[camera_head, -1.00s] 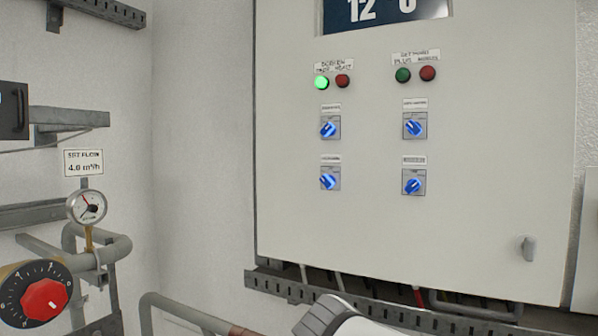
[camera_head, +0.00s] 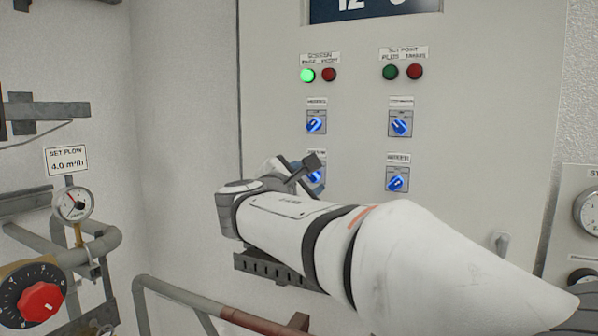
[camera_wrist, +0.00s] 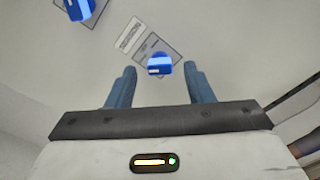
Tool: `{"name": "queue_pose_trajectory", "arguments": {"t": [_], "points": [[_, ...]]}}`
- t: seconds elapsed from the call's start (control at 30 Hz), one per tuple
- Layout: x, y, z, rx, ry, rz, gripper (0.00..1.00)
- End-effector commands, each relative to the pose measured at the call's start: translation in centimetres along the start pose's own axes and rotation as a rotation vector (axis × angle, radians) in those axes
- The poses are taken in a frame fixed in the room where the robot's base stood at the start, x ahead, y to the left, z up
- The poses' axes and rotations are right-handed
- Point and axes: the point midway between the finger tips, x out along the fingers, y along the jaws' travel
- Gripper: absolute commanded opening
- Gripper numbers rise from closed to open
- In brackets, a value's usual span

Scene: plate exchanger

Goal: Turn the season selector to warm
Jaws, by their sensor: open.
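Four-way rows of blue selector knobs sit on the pale cabinet door (camera_head: 460,130); their labels are too blurred to tell which is the season selector. The lower-left knob (camera_head: 317,177) is partly hidden by my arm in the head view. My gripper (camera_wrist: 160,73) is open in front of the door. A second blue knob (camera_wrist: 79,8) is at the upper left.
The upper-left knob (camera_head: 316,124), upper-right knob (camera_head: 400,126) and lower-right knob (camera_head: 397,183) are close by. A lit green lamp (camera_head: 307,75) is above. A door latch (camera_head: 501,243) is at the lower right. Pipes and a gauge (camera_head: 73,204) are at left.

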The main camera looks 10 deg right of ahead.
Motion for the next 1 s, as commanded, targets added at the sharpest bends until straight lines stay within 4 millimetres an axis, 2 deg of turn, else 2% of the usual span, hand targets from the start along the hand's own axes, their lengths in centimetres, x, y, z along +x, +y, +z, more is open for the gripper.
{"name": "queue_pose_trajectory", "arguments": {"t": [0.1,0.2,0.5,1.0], "points": [[1.4,0.1,0.1,-0.001,-0.001,-0.001,0.47],[2.0,0.1,0.0,0.001,0.001,0.000,0.47],[2.1,0.0,-0.1,0.002,0.002,0.001,0.46],[2.1,0.0,-0.1,0.001,0.003,0.000,0.06]]}}
